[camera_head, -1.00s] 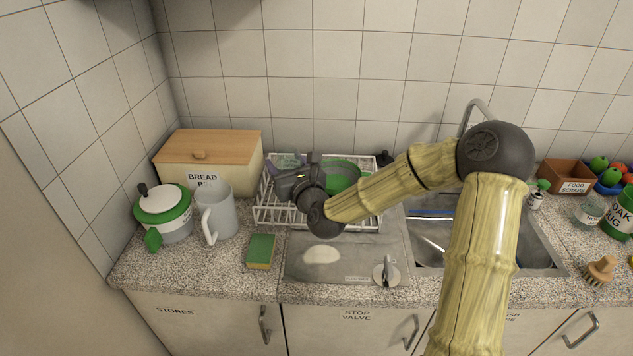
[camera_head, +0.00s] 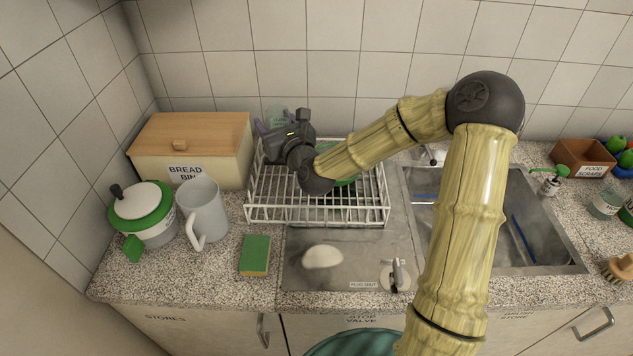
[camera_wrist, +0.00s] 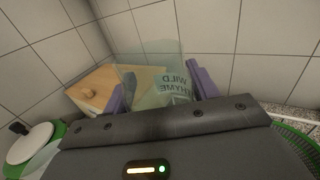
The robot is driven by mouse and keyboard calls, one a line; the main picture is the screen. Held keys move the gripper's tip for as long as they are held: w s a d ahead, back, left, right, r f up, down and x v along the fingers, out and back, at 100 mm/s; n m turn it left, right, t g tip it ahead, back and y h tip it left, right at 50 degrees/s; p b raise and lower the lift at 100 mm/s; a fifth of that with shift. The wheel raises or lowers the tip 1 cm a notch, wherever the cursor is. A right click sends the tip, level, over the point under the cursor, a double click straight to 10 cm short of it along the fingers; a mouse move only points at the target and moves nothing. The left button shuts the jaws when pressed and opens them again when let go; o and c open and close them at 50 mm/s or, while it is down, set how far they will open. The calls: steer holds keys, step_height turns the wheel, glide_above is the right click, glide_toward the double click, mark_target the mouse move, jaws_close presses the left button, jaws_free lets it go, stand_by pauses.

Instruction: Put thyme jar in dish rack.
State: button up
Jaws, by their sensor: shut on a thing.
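The thyme jar (camera_wrist: 150,68) is clear greenish glass with a label reading "WILD THYME", seen reversed in the wrist view. My gripper (camera_wrist: 160,92) is shut on it, with a purple finger on each side. In the head view the jar (camera_head: 274,115) shows partly behind my gripper (camera_head: 268,130), near the back left of the white wire dish rack (camera_head: 315,213). I cannot tell whether the jar touches the rack. A green bowl (camera_head: 345,181) sits in the rack, partly hidden by my arm.
The bread bin (camera_head: 190,135) stands left of the rack. The sink (camera_head: 540,238) is to the right. Tiled walls close the back and left.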

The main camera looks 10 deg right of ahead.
step_height(320, 180, down, 6)
steer(key=shift+f, duration=0.15)
stand_by(0.3)
step_height(320, 180, down, 4)
steer(key=shift+w+r, duration=0.1)
stand_by(0.4)
steer(key=shift+d, duration=0.1)
steer(key=shift+a+f+b, duration=0.2)
steer(key=shift+f+b, duration=0.2)
steer(key=shift+f, duration=0.2)
